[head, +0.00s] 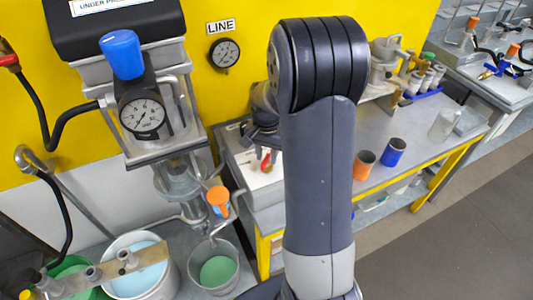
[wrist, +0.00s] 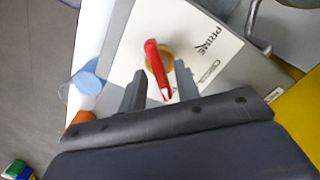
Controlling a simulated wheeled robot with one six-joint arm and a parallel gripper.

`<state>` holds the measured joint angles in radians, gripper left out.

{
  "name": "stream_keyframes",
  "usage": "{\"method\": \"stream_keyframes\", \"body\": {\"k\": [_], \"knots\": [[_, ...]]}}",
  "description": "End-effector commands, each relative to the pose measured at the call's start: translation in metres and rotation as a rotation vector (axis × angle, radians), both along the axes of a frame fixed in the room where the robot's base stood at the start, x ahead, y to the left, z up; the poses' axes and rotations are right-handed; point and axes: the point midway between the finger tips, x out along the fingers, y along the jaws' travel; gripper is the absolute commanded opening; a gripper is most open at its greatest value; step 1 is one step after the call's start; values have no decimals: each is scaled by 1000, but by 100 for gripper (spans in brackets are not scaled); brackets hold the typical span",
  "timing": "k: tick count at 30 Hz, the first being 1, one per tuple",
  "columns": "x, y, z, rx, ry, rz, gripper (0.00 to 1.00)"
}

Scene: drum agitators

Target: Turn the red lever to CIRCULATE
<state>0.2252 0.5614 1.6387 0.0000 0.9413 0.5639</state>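The red lever (wrist: 155,66) sits on a round brass-coloured hub (wrist: 168,60) on a white plate (wrist: 140,35) in the wrist view. Its pale tip points toward my gripper. PRIME is printed on the plate right of the lever; a smaller boxed label beside it is too small to read surely. My gripper (wrist: 160,88) is open, with one finger on each side of the lever's tip end and visible gaps to both. In the head view the lever (head: 266,161) shows small on the bench panel, left of my arm, which hides much of the gripper.
A blue-capped clear container (wrist: 87,80) stands left of the plate. In the head view, an orange cup (head: 364,165) and a blue cup (head: 392,152) stand on the bench. A gauge machine (head: 143,115) and buckets (head: 214,268) are at left. The grey floor at right is clear.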

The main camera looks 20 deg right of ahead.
Motion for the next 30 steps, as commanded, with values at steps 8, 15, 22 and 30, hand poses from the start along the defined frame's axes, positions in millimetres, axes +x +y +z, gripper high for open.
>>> {"method": "stream_keyframes", "body": {"k": [8, 15, 22, 30], "knots": [[0, 0, 0, 0, 0, 0, 7], [0, 0, 1, 0, 0, 0, 0], [0, 0, 0, 0, 0, 23, 0], [0, 0, 0, 0, 0, 161, 0]]}}
